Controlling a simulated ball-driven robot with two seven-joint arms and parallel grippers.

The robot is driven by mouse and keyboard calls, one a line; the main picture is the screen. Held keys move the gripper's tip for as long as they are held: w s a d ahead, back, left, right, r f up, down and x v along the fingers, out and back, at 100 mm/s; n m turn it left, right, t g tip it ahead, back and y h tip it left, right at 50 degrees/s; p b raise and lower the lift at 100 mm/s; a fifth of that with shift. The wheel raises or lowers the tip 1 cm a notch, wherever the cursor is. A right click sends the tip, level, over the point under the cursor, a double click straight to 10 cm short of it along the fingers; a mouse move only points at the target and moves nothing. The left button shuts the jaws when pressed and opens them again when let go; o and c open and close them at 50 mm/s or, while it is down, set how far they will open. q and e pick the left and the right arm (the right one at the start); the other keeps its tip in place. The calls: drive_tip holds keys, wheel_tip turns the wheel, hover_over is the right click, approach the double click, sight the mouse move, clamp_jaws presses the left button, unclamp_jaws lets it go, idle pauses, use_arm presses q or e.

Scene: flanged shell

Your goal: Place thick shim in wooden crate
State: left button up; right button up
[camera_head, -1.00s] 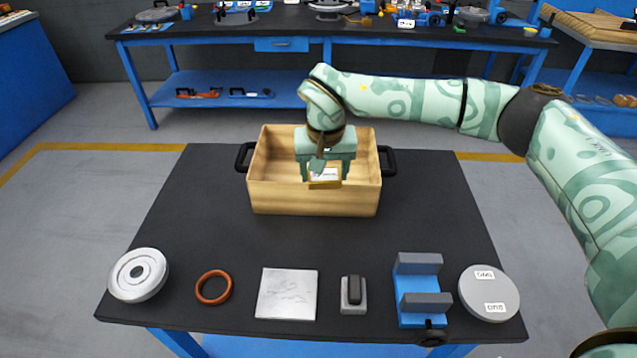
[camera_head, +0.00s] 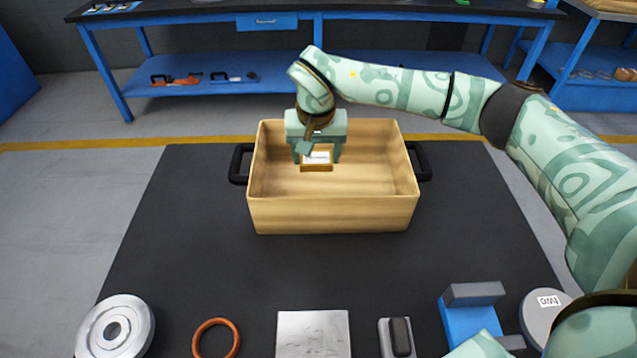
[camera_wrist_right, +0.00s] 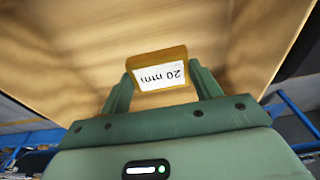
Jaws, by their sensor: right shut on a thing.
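The thick shim (camera_head: 317,167) is a small brass-coloured block with a white label. In the right wrist view the shim (camera_wrist_right: 148,58) shows the label "20 mm". My right gripper (camera_head: 318,158) points down and is shut on the shim, with one finger at each side. The wooden crate (camera_head: 332,215) is an open, light-wood box with black side handles. The shim appears within the crate's opening, left of its middle; its height above the floor is hard to tell. The crate's inner surface (camera_wrist_right: 65,65) fills much of the wrist view. My left gripper is not in view.
Along the dark table's (camera_head: 190,235) near edge lie a grey flanged disc (camera_head: 90,330), an orange ring (camera_head: 232,335), a metal plate (camera_head: 312,330), a small grey-black block (camera_head: 400,338), a blue-grey fixture (camera_head: 460,318) and a labelled round disc (camera_head: 540,308). Table beside the crate is clear.

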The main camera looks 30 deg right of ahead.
sight(317, 160)
wheel_tip(317, 160, down, 4)
drive_tip(key=shift+r+b, duration=0.1)
drive_tip(key=shift+b, duration=0.4)
wheel_tip(317, 160, down, 4)
drive_tip(key=shift+f+b, duration=0.15)
drive_tip(key=shift+b, duration=0.65)
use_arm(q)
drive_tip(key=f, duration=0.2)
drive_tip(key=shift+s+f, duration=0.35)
use_arm(e)
drive_tip(key=shift+s, duration=0.1)
drive_tip(key=o, duration=1.1)
use_arm(q)
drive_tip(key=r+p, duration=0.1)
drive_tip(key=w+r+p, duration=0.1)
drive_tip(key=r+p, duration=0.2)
drive_tip(key=p, duration=0.1)
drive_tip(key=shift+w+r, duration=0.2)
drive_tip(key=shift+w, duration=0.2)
use_arm(e)
drive_tip(key=r, duration=0.4)
drive_tip(key=s+r, duration=0.1)
drive_tip(key=r, duration=0.7)
drive_tip(key=shift+s+a, duration=0.3)
drive_tip(key=shift+a, duration=0.1)
